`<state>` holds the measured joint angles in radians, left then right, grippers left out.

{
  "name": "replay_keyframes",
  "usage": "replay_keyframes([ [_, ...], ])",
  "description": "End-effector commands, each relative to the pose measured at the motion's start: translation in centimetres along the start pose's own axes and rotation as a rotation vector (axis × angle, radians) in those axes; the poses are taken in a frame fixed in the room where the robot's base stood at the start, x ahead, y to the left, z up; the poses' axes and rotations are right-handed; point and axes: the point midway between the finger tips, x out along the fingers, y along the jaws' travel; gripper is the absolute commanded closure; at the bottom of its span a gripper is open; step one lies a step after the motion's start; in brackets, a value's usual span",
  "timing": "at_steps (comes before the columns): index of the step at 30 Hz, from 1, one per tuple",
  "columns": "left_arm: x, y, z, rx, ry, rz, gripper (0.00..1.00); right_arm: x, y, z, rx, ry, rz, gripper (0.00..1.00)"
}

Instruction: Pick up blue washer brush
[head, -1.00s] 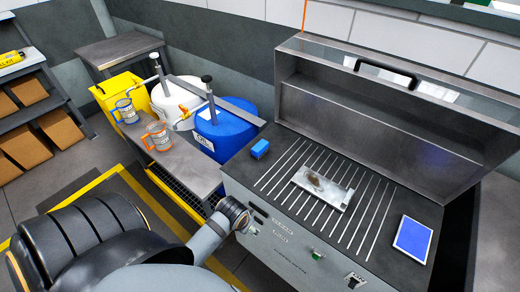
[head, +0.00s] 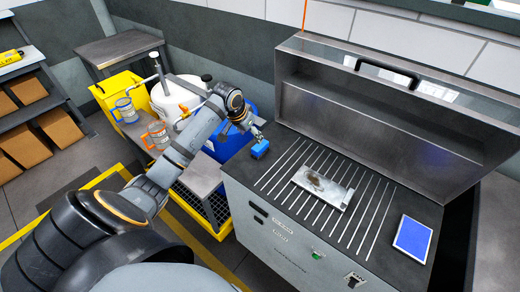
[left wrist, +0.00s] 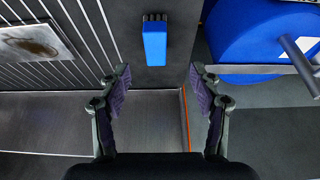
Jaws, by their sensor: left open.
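The blue washer brush (head: 260,149) lies on the back left corner of the washer's dark slatted top. In the left wrist view the brush (left wrist: 155,42) is a blue block with dark bristles at one end. My left gripper (head: 257,133) is above and just behind the brush in the head view. In the left wrist view its two fingers are spread wide (left wrist: 158,82), with nothing between them, and the brush lies ahead of the gap, apart from both. My right gripper is not in view.
A stained metal plate (head: 322,187) and a blue pad (head: 412,239) lie on the washer top. The raised lid (head: 380,110) stands behind. A blue drum (head: 232,143), a white drum (head: 180,98) and two mugs stand left, partly behind my left arm.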

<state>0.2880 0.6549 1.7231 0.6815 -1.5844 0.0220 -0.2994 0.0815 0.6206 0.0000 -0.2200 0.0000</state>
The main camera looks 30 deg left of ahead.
Motion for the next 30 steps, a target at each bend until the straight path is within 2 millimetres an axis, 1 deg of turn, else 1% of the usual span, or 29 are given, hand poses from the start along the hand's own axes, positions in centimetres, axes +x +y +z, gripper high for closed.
replay_keyframes([
  [2,0.6,0.1,0.0,-0.003,-0.002,0.003,0.36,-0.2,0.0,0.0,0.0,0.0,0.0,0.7],
  [6,3.1,0.2,0.0,-0.003,-0.003,0.005,0.36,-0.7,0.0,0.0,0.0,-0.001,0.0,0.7],
  [9,4.5,0.2,0.0,-0.002,-0.001,0.003,0.36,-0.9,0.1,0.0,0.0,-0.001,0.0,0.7],
  [12,5.3,0.2,0.1,0.0,-0.002,0.001,0.36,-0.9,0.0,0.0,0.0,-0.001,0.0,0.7],
  [14,5.4,0.2,0.1,0.001,-0.001,0.0,0.36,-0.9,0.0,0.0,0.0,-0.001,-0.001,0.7],
  [17,5.8,0.3,-0.1,-0.001,-0.002,0.002,0.36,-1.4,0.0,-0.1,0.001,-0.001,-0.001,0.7],
  [21,8.0,0.8,-0.4,-0.001,-0.003,0.004,0.36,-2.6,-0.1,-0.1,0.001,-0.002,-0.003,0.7],
  [24,9.7,0.7,-0.3,0.0,-0.002,0.001,0.36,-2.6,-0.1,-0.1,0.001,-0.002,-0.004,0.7],
  [27,10.4,0.7,-0.3,0.001,-0.002,-0.001,0.36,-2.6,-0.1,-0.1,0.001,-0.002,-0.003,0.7],
  [30,10.6,0.7,-0.2,0.002,-0.001,-0.002,0.36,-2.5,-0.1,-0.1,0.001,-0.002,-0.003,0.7],
])
